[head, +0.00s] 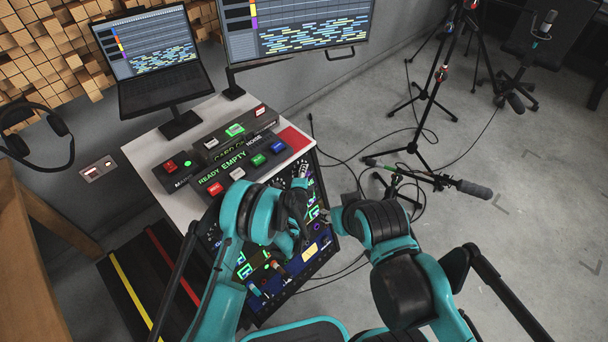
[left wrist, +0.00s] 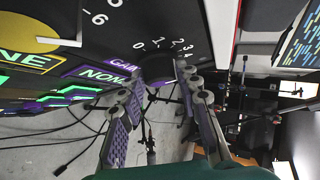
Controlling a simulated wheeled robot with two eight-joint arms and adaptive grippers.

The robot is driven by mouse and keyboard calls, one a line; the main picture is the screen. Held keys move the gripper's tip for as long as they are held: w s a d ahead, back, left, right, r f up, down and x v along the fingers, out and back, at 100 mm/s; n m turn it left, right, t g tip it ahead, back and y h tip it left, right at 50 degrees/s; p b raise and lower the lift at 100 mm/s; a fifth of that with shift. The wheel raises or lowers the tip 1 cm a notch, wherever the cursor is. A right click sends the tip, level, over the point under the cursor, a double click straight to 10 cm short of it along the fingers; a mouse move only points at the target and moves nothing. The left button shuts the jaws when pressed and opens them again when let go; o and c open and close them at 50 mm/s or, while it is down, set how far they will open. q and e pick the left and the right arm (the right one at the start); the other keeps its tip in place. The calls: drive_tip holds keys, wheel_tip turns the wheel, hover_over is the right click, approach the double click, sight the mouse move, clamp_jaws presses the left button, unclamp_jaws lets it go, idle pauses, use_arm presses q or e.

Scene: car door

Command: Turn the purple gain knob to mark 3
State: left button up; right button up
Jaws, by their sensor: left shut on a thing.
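The gain knob (left wrist: 156,69) is a dark round knob on the black panel in the left wrist view. A purple GAIN label (left wrist: 123,66) sits beside it, and white scale marks including 1, 2, 3 and 4 run around it. The knob's pointer cannot be made out. My left gripper (left wrist: 160,82) is shut on the knob, a finger on each side. In the head view my left gripper (head: 299,192) is over the panel's right part, and it and its arm hide the knob. My right gripper (head: 327,215) is small beside the panel's right edge; its jaws are unclear.
The control panel (head: 318,262) stands below a white desk (head: 207,110) with button boxes (head: 237,172), a laptop (head: 150,60) and a monitor (head: 300,25). Microphone stands (head: 430,90) and cables occupy the floor at right. Open floor lies at far right.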

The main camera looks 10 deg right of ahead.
idle(0.4)
use_arm(q)
drive_tip(key=o, duration=1.2)
drive_tip(key=shift+c, duration=0.2)
wheel_tip(320, 180, up, 10)
